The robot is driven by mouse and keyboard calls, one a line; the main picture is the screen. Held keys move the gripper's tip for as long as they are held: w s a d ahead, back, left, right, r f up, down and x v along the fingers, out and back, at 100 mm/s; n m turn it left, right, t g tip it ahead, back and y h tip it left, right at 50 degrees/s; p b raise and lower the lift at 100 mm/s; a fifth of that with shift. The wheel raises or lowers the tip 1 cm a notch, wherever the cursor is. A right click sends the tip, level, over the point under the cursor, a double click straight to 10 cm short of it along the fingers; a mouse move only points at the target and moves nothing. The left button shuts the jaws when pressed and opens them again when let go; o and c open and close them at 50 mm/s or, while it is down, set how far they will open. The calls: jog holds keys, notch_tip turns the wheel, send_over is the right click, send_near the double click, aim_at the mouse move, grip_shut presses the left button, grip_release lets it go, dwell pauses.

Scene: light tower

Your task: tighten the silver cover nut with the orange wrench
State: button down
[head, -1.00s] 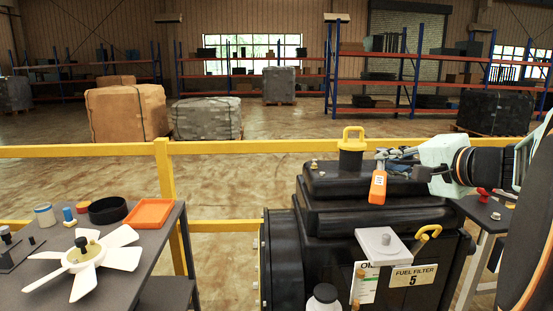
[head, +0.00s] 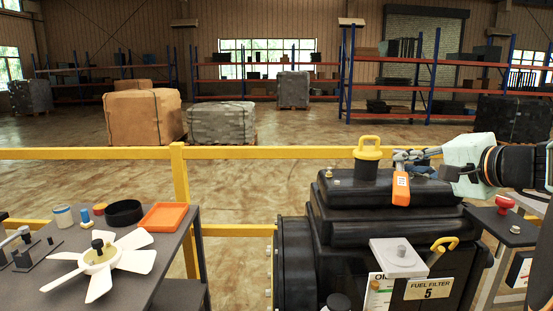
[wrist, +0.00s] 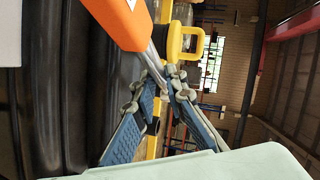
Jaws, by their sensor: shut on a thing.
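My gripper (head: 402,157) is shut on the orange wrench (head: 401,190), above the right part of the black engine (head: 340,222). The orange handle hangs down from the fingers. In the wrist view, the wrench's orange handle (wrist: 118,22) runs to the upper left and its metal shaft lies between my fingertips (wrist: 160,82). The wrench's far end is not clear. A silver nut (head: 402,250) sits on a light grey plate (head: 385,260) on the engine's front, below and apart from the wrench. Another small metal knob (head: 329,174) is on the engine's top left. I cannot tell which is the cover nut.
A yellow-handled cap (head: 368,150) stands on the engine just left of my gripper, and a yellow loop handle (head: 443,244) is right of the plate. A left table holds a white fan (head: 100,257) and an orange tray (head: 164,217). A yellow rail (head: 260,153) runs behind.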

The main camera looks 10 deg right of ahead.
notch_tip(320, 180, up, 4)
jog(key=shift+f+p, duration=0.1)
jog(key=shift+p, duration=0.8)
